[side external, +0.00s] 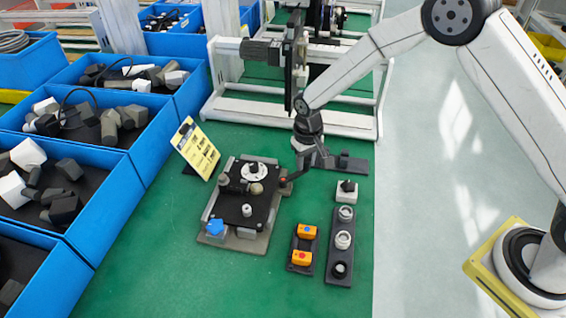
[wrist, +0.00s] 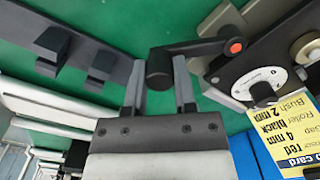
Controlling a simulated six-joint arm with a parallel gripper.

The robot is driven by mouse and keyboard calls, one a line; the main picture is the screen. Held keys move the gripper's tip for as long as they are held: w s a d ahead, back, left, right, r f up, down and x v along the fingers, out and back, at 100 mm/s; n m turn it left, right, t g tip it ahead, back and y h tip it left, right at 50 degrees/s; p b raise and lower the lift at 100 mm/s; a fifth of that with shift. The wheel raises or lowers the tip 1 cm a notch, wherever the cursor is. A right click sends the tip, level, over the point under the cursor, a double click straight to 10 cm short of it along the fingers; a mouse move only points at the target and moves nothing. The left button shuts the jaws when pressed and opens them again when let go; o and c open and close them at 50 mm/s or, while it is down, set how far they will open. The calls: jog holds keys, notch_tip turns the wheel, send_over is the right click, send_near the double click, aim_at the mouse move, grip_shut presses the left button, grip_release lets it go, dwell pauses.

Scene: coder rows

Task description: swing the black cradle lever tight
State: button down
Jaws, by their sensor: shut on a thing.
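The black cradle lever (wrist: 200,47) runs from a red-capped pivot at the fixture's edge to a round black knob at its free end. In the side view the lever (side external: 297,176) sticks out from the right side of the fixture (side external: 232,212), a dark plate with a white dial on a grey base. My gripper (wrist: 160,78) is shut on the lever's knob, with one finger on each side of it. In the side view my gripper (side external: 310,157) is right of the fixture, and the finger contact is too small to make out.
A yellow card (side external: 197,150) stands behind the fixture's left side. Orange blocks (side external: 303,258) and a dark rail with round rings (side external: 341,262) lie to the right. Blue bins (side external: 100,235) of parts line the left. Green table is clear in front.

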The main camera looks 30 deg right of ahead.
jog(key=s+m, duration=0.2)
jog(key=m, duration=0.1)
jog(key=shift+a, duration=0.1)
jog(key=s+m, duration=0.1)
jog(key=m, duration=0.1)
jog(key=s+a+m, duration=0.1)
jog(key=m, duration=0.1)
jog(key=shift+s+a+m, duration=0.1)
jog(key=shift+s+m, duration=0.15)
jog(key=shift+m, duration=0.05)
jog(key=m, duration=0.1)
jog(key=s+a+m, duration=0.1)
jog(key=m, duration=0.1)
jog(key=shift+s+a, duration=0.25)
jog(key=shift+s+a+m, duration=0.3)
jog(key=shift+a+m, duration=0.3)
jog(key=shift+m, duration=0.65)
jog(key=shift+s+a+m, duration=0.25)
jog(key=shift+a+m, duration=0.35)
jog(key=shift+m, duration=0.65)
jog(key=shift+c, duration=2.1)
grip_release()
jog(key=shift+r, duration=0.15)
notch_tip(320, 180, up, 8)
jog(key=shift+f, duration=0.25)
